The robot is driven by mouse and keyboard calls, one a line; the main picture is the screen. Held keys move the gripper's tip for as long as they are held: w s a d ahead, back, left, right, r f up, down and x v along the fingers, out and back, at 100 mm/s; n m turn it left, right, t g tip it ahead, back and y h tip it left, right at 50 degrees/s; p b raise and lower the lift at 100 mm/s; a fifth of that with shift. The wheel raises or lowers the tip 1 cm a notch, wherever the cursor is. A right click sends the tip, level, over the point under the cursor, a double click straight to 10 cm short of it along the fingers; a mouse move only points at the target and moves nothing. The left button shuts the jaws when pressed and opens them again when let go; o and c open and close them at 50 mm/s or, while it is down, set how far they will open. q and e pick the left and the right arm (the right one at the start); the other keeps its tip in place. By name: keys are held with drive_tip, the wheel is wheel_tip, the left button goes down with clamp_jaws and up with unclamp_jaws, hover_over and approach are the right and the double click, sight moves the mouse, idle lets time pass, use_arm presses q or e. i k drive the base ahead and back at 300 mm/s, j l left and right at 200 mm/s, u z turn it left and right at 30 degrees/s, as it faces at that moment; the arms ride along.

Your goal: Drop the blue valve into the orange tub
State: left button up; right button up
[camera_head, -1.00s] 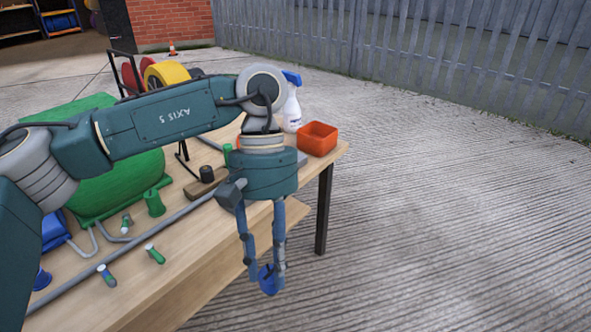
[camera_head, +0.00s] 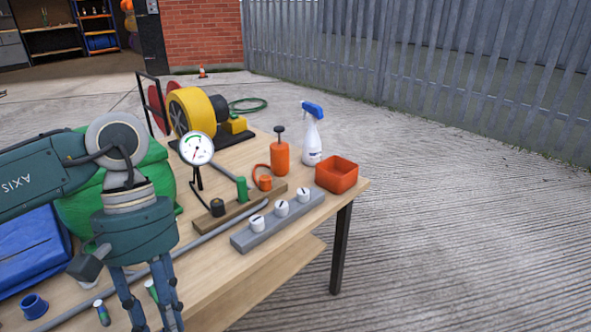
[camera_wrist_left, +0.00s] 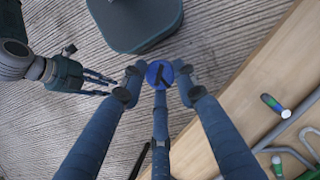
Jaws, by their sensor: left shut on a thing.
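The orange tub (camera_head: 335,180) is an open square box on the far right corner of the table in the head view. My left gripper (camera_head: 158,324) hangs at the lower left, in front of the table, its fingertips cut off by the picture's bottom edge. In the left wrist view the gripper (camera_wrist_left: 155,82) is shut on the round blue valve (camera_wrist_left: 160,74), which has a dark bar across its face. The valve is hidden in the head view. My right gripper (camera_wrist_left: 98,82) shows small at the left of the wrist view, fingers apart and empty.
On the wooden table, a grey block with white knobs (camera_head: 277,222), an orange bottle (camera_head: 280,158) and a spray bottle (camera_head: 312,142) stand near the tub. A pressure gauge (camera_head: 197,149) stands further left. A blue cup-like part (camera_head: 34,306) lies lower left. Paving right of the table is clear.

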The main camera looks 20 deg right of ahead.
sight(346, 183)
drive_tip(key=i+l+u, duration=0.2)
drive_tip(key=l+u, duration=0.25)
drive_tip(key=l, duration=0.75)
drive_tip(key=l+u, duration=0.4)
drive_tip(key=l, duration=3)
drive_tip(key=i+u, duration=0.05)
